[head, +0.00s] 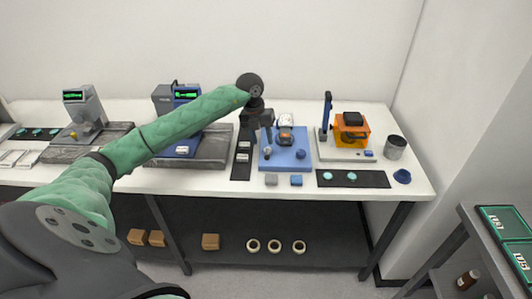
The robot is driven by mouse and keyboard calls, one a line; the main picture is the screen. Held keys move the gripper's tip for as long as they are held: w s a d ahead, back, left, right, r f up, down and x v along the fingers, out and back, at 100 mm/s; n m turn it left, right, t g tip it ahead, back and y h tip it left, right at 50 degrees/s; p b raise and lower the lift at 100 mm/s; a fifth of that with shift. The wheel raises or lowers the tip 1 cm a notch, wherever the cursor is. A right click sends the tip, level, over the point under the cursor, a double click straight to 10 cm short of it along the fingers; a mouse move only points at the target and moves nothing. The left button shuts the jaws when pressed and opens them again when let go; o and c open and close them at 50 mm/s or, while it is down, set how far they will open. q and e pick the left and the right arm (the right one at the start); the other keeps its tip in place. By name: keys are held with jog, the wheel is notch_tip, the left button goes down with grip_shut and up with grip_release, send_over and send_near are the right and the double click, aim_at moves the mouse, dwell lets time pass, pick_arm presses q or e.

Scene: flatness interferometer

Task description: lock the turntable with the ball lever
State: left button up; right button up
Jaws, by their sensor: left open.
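A blue base plate (284,165) lies on the bench. An orange, grey and white unit (286,136) stands toward its back, and a round blue knob (300,154) sits at its right. A thin upright part with a dark rounded end (267,154) shows at the plate's left; I cannot tell surely whether it is the ball lever. The turntable cannot be made out clearly. My left gripper (266,132) is open and points down over the plate's back-left corner. It looks empty, and contact cannot be judged. My right gripper is out of view.
An orange box unit (350,133) with a blue post (326,112) stands right of the plate, near a grey cup (395,147). A grey block (271,180) and a blue block (296,180) lie in front. A dark strip (243,160) lies left. My left arm crosses the bench's left half.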

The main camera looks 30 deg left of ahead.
aim_at(266, 153)
pick_arm(q)
jog(key=f+p, duration=0.1)
jog(key=f, duration=0.1)
jog(key=d+f+p, duration=0.1)
jog(key=f, duration=0.2)
jog(key=shift+w+d+f+p, duration=0.1)
jog(key=shift+w+f+p, duration=0.1)
jog(key=shift+f+p, duration=0.15)
jog(key=shift+d+f, duration=0.1)
jog(key=shift+f, duration=0.55)
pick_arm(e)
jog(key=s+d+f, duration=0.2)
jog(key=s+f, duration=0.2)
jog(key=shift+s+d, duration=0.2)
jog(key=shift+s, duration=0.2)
pick_arm(q)
jog(key=shift+c, duration=0.2)
grip_shut()
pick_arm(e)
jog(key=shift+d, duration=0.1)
